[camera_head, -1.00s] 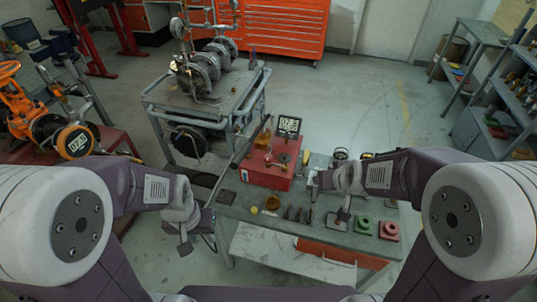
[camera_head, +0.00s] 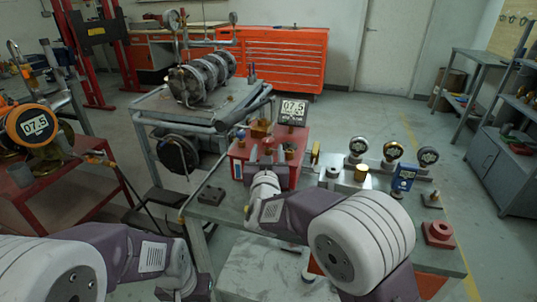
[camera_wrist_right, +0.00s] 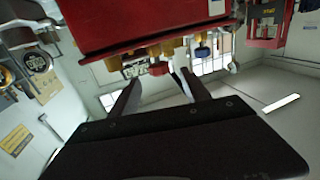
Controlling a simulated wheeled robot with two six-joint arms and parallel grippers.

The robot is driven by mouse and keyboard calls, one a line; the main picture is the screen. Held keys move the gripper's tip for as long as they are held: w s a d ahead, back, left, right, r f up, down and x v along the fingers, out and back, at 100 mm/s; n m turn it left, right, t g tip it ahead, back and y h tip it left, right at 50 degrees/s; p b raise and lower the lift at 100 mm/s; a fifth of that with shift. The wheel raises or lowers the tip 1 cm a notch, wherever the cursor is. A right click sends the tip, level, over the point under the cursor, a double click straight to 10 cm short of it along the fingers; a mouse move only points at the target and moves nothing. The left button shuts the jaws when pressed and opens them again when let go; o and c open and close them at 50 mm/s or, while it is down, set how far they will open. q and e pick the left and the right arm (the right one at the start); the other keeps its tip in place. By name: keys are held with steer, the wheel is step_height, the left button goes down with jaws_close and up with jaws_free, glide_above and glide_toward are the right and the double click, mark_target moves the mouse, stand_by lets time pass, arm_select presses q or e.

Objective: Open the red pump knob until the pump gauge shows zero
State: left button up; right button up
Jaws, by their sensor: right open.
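The red pump box (camera_head: 238,150) stands on the grey bench. The pump gauge (camera_head: 294,108) is a dark-framed screen above it and reads 07.5. My right gripper (camera_head: 267,158) is at the box's near side, partly hidden by my own wrist. In the right wrist view my right gripper (camera_wrist_right: 155,78) is open. A small red knob (camera_wrist_right: 160,68) shows between its fingertips, below the red box (camera_wrist_right: 110,22) in that picture; I cannot tell whether they touch. The knob is not clear in the head view. My left gripper (camera_head: 198,288) is low at left, its fingers unclear.
Round gauges (camera_head: 393,150) and a blue device (camera_head: 403,178) stand on the bench at right. A red block (camera_head: 438,233) sits near the bench's right end. A pipe assembly (camera_head: 200,75) is on the cart behind.

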steer(key=shift+r, duration=0.2)
steer(key=w+p, duration=0.2)
steer(key=p, duration=0.1)
steer(key=shift+w+r, duration=0.1)
steer(key=shift+r, duration=0.25)
steer(key=w, duration=0.7)
steer(key=shift+d+f, duration=0.15)
steer(key=shift+f, duration=0.25)
